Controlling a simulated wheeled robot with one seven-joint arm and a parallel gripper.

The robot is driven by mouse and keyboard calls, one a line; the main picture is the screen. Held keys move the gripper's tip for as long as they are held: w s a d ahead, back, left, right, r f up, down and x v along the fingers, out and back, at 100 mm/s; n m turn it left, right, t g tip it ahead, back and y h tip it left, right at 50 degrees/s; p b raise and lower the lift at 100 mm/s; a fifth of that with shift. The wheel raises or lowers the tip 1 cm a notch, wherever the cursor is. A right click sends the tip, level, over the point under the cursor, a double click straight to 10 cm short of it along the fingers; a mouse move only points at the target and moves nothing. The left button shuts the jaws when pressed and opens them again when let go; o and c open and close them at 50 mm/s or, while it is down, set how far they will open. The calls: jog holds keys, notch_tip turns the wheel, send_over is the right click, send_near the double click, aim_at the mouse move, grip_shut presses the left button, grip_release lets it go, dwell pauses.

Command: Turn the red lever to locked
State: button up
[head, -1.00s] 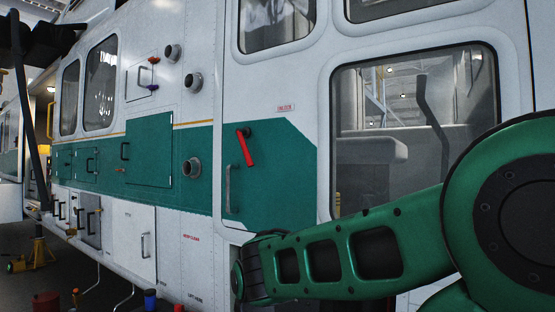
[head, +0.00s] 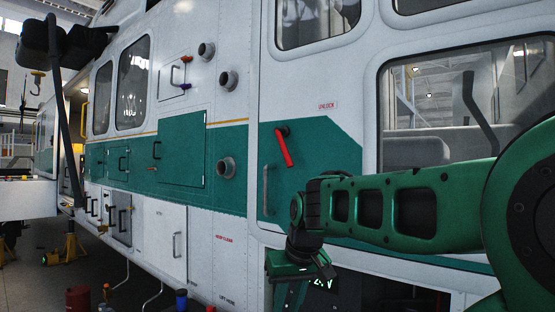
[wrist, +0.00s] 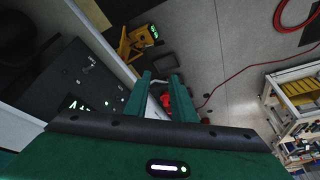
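The red lever (head: 285,149) is on the green part of the helicopter door (head: 330,135). It hangs from a dark pivot, tilted with its lower end to the right. A small red-lettered label (head: 327,105), seemingly "UNLOCK", is above it to the right. My gripper (wrist: 160,84) is open in the wrist view, its two green fingers apart with nothing held. In the head view my wrist is below the lever, apart from it, and the fingertips are not clear. The lever is not recognisable in the wrist view.
A grey door handle (head: 267,190) is left of and below the lever. Round grey ports (head: 226,167) stick out further left. A red canister (head: 78,298) and a yellow jack (head: 68,245) stand on the floor at left. A shelf cart (wrist: 293,115) shows at right in the wrist view.

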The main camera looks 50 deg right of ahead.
jog(key=w+d+r+t+h, duration=0.1)
jog(key=w+d+r+t, duration=0.2)
jog(key=r, duration=0.5)
jog(key=w+d+r+t+h, duration=0.1)
jog(key=w+d+r, duration=0.25)
jog(key=r, duration=0.45)
jog(key=n+t+h, duration=0.2)
jog(key=t+h, duration=0.2)
send_near(287, 156)
jog(key=x, duration=1)
jog(key=shift+w+d+f, duration=0.1)
jog(key=shift+w+d, duration=0.1)
jog(key=shift+w, duration=0.1)
